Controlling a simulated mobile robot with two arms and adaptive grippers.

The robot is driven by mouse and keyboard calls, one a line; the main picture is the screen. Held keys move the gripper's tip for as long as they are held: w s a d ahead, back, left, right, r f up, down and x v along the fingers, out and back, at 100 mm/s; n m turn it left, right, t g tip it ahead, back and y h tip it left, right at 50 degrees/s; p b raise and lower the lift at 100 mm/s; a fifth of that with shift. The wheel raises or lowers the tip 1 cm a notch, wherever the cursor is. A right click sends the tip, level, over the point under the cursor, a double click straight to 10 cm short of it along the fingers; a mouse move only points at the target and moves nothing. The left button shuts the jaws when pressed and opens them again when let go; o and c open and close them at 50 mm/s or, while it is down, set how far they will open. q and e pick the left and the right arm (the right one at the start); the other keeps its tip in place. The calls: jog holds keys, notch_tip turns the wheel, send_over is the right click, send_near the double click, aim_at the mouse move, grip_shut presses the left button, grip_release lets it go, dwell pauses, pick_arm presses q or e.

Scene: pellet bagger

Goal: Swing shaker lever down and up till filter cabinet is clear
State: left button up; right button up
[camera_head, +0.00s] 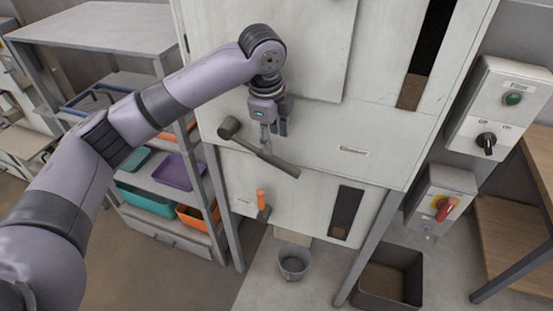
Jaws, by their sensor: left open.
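The filter cabinet (320,130) is a tall pale grey metal body in the middle of the head view. The shaker lever (283,164) is a dark bar on its front, slanting down to the right from a thick round end (229,127). My left gripper (272,143) points down at the lever's middle with its fingers apart. One finger overlaps the bar; I cannot tell whether it touches. A tall dark window (432,50) at the cabinet's upper right shows brown material at its bottom. A lower window (346,211) also shows brown low down. My right gripper is out of view.
An orange-handled part (262,205) sits below the lever. A grey bucket (293,264) and a dark bin (388,280) stand on the floor. Switch boxes (492,110) (440,200) are at right. Shelves with coloured trays (180,173) stand at left.

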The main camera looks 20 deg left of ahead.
aim_at(276, 159)
pick_arm(q)
jog(key=f, duration=0.3)
jog(key=w+f+p, duration=0.1)
jog(key=f, duration=0.3)
jog(key=w+f+p, duration=0.1)
jog(key=f, duration=0.2)
jog(key=shift+f, duration=0.4)
jog(key=shift+c, duration=0.5)
grip_shut()
